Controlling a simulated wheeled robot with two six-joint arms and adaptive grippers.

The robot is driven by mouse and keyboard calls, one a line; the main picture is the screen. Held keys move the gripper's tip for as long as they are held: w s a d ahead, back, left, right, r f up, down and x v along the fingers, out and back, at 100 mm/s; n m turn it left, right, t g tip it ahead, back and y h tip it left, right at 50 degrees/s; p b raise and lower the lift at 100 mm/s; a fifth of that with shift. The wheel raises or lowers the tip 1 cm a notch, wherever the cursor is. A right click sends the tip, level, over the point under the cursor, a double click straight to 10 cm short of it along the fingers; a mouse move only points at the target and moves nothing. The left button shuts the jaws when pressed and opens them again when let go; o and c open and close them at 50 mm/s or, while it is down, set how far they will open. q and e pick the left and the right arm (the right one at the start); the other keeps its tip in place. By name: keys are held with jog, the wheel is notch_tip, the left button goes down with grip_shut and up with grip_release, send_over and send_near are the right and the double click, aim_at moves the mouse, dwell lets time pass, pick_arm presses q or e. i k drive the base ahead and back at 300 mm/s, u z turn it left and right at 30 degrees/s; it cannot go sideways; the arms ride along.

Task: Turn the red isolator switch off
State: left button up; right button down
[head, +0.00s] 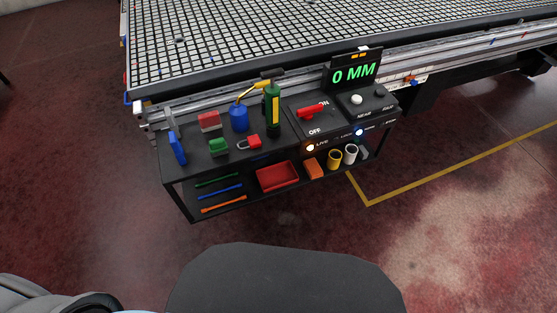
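The red isolator switch (311,111) is a red handle on a black panel (298,124) on top of the cart, to the right of the green bottle. The label ON is printed at its upper right and OFF below it. The handle lies roughly sideways, its right end towards ON. A lit lamp marked LIVE (310,147) shows on the front below the panel. Neither of my grippers is in view, and nothing touches the switch.
A red padlock (249,142), green block (219,146), blue oil can (239,118) and green bottle (272,108) stand left of the switch. A display (354,74) reading 0 MM is behind right. The grid table (300,45) lies behind; floor in front is clear.

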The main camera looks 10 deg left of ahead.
aim_at(306, 113)
jog(key=u, duration=0.55)
jog(key=i, duration=1)
jog(key=u, duration=1.6)
jog(key=k, duration=1.05)
jog(key=z, duration=1.2)
jog(key=i, duration=0.5)
